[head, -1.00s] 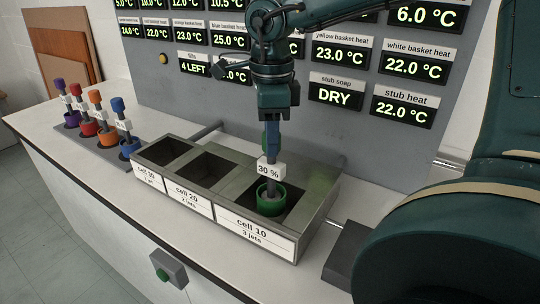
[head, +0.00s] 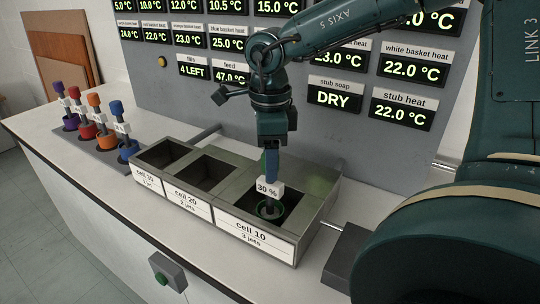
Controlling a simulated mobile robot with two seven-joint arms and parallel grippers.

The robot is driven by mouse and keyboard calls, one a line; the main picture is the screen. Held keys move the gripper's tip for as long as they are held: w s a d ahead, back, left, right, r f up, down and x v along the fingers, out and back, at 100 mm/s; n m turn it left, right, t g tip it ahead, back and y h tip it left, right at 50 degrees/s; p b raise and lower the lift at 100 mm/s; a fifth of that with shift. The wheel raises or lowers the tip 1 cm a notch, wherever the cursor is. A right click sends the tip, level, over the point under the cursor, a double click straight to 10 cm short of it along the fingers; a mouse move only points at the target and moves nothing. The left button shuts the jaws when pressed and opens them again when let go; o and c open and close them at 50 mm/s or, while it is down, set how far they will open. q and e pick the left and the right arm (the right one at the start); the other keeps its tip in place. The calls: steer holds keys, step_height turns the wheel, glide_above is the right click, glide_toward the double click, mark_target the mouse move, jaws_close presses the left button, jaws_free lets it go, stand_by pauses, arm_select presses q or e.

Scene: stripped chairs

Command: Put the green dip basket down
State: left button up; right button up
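The green dip basket (head: 280,210) is down inside the cell 10 opening of the metal trough (head: 318,212); only its rim and stem show. Its stem carries a white tag (head: 269,190) reading 30 %. My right gripper (head: 271,150) points down over cell 10, with its fingers at the blue top of the stem (head: 271,164). The fingers look closed on that handle. Whether the basket touches the cell floor is hidden. My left gripper is not in view.
Purple, red, orange and blue baskets (head: 127,148) stand in a rack at the left. The cell 20 (head: 208,172) and cell 30 (head: 165,152) openings look empty. A display panel (head: 180,100) rises behind. A green button box (head: 166,270) is on the counter front.

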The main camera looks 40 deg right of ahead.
step_height(320, 180, up, 12)
steer(key=shift+r, duration=0.2)
stand_by(0.4)
